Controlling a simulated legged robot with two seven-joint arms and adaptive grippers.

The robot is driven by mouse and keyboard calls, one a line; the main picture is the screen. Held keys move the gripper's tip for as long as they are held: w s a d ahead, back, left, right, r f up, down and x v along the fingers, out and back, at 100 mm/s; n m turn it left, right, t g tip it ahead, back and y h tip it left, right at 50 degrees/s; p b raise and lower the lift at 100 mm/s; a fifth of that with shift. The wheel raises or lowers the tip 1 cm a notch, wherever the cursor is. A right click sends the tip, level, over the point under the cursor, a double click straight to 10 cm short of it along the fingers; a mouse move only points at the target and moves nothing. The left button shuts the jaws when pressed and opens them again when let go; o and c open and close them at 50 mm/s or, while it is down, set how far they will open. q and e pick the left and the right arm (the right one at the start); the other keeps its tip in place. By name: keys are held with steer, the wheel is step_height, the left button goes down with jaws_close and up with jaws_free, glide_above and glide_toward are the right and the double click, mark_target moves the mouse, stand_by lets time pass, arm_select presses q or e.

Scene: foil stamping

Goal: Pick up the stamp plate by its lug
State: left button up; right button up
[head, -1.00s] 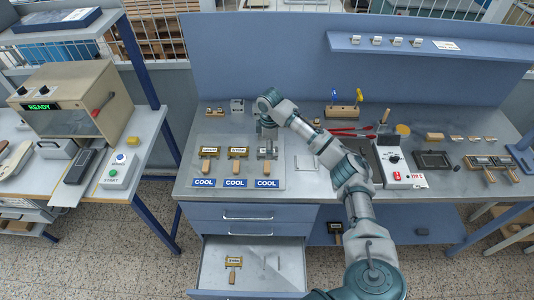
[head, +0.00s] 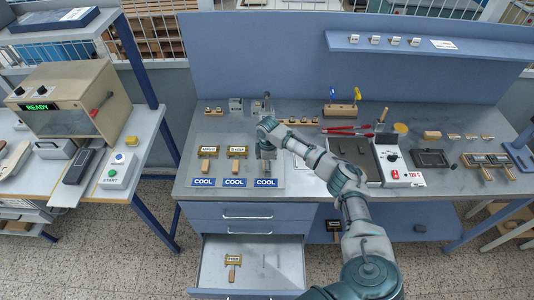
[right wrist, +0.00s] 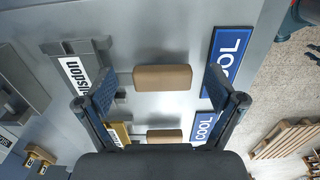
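A grey stamp plate with a white lettered label (right wrist: 75,72) lies on the pale rack in the right wrist view. Its tan, block-shaped lug (right wrist: 162,77) lies to the right of the label. My right gripper (right wrist: 160,90) is open, with one finger on each side of the lug and a visible gap to both. In the head view my right gripper (head: 267,153) is over the rightmost rack place and hides most of that plate. Two brass-coloured stamp plates with tan lugs, a left one (head: 209,149) and a middle one (head: 237,149), lie beside it. My left gripper is not in view.
Blue COOL signs (head: 235,183) line the rack's front edge. An open drawer (head: 212,275) below holds another brass-coloured plate (head: 233,258). A hot plate unit (head: 397,165) and a tool block (head: 341,110) stand to the right. Small blocks (head: 213,109) stand behind the rack.

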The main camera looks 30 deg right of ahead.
steer(key=shift+a, duration=0.2)
steer(key=c, duration=1)
steer(key=shift+s+a, duration=0.1)
steer(key=shift+s, duration=0.1)
steer(key=c, duration=0.6)
